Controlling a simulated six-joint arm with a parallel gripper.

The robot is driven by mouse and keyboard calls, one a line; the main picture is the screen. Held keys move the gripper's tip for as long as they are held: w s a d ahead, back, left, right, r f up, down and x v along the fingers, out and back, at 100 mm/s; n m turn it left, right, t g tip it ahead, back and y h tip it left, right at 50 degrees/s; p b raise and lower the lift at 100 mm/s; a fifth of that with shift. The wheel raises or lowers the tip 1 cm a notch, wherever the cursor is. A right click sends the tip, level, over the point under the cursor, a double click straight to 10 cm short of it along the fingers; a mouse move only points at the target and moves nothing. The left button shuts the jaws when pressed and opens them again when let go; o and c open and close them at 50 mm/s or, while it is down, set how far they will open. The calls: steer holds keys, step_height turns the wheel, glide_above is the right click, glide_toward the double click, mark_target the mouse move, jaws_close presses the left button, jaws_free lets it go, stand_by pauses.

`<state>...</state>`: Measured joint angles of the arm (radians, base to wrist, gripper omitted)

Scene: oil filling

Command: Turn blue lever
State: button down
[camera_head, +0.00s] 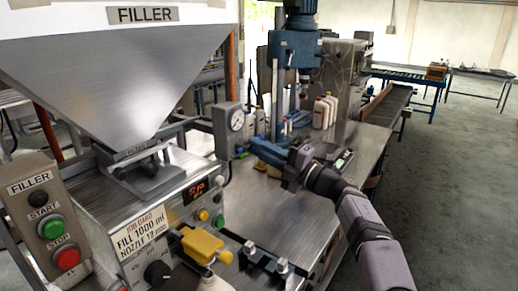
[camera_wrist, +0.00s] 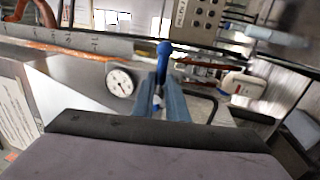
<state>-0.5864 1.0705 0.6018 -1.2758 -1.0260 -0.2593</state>
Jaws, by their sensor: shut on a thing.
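The blue lever (camera_wrist: 163,52) has a rounded knob and stands up between the fingers in the wrist view. My gripper (camera_wrist: 162,85) is shut on it, with the knob showing beyond the fingertips. In the head view my gripper (camera_head: 256,146) reaches left over the metal bench, just right of the round pressure gauge. The lever cannot be told apart from the blue fingers there. The lower part of the lever is hidden by the fingers.
The gauge (camera_head: 237,121) stands close left of my gripper. The filler hopper (camera_head: 110,75) and its control box (camera_head: 160,225) fill the left side. A yellow part (camera_head: 202,244) stands in front. Pale bottles (camera_head: 325,110) stand behind, below a blue machine (camera_head: 296,52).

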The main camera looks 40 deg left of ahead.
steer(key=c, duration=1.7)
jaws_free()
steer(key=shift+c, duration=0.2)
steer(key=d+f+b, duration=0.1)
steer(key=d+b, duration=0.4)
steer(key=d, duration=0.2)
steer(key=shift+f, duration=0.2)
